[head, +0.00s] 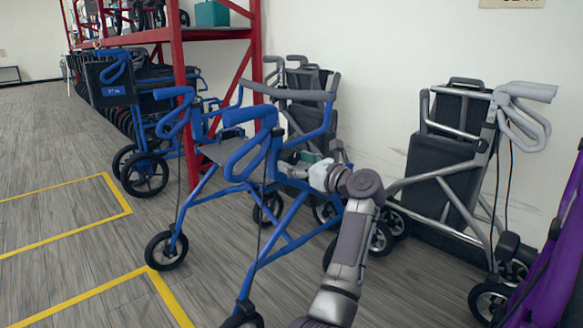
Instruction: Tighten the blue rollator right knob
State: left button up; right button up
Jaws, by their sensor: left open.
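The blue rollator (250,114) stands unfolded and upright on the floor left of the middle. It has blue loop handles, a grey seat (222,153) and dark wheels. My left gripper (285,169) is at its right-hand side, close to the blue frame below the right handle. Its jaws are open, and the fingertips lie partly against the frame in the picture, so I cannot tell whether they touch it. The right knob is too small or hidden to make out clearly. My right gripper is not in view.
A purple one (555,255) is at the right edge. A red rack (181,90) and more blue rollators (145,170) are behind at left. Yellow-lined floor (60,235) at left is clear.

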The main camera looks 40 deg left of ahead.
pick_arm(q)
jog(key=shift+w+a, duration=0.1)
jog(key=shift+a, duration=0.9)
